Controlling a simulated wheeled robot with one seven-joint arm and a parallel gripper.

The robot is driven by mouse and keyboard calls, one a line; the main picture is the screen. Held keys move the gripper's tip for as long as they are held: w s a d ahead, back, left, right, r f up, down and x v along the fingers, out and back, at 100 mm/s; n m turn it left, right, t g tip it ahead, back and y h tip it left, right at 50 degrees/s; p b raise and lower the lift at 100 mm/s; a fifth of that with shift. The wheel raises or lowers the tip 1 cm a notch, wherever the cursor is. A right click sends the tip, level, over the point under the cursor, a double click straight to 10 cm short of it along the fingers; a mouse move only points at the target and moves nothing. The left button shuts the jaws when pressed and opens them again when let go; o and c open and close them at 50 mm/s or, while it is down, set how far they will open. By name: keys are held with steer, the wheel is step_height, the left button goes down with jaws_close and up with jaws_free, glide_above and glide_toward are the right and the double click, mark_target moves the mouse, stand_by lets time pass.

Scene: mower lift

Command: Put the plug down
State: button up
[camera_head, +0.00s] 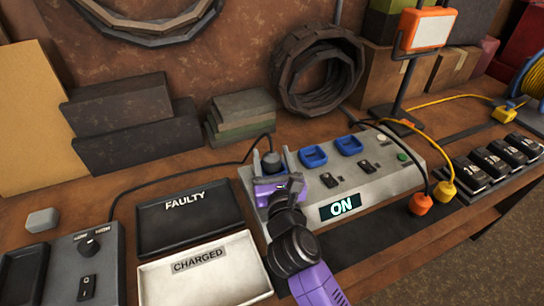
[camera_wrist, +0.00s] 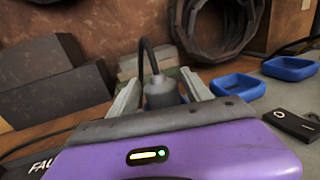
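The dark grey plug (camera_head: 271,161), with a black cable from its top, stands upright at the left end of the grey charging unit (camera_head: 402,176). My gripper (camera_head: 270,152) is there, one finger on each side of the plug. The fingers look spread, with small gaps beside the plug. In the wrist view the plug (camera_wrist: 160,92) shows between the two fingertips (camera_wrist: 159,80). My gripper's purple body hides the plug's lower end, so I cannot tell what it rests on or in.
Two blue sockets (camera_head: 313,156) (camera_head: 349,145) are to the right, with black switches and an "ON" display (camera_head: 340,207). A black FAULTY tray (camera_head: 188,222) and a white CHARGED tray (camera_head: 157,285) lie left, both empty where visible. An orange work lamp (camera_head: 427,28) stands behind.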

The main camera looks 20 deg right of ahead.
steer(key=shift+s+f, duration=0.1)
steer(key=shift+f, duration=0.55)
steer(key=shift+g, duration=0.3)
steer(key=shift+r, duration=0.25)
steer(key=v, duration=0.8)
steer(key=r+v, duration=0.1)
steer(key=v, duration=0.3)
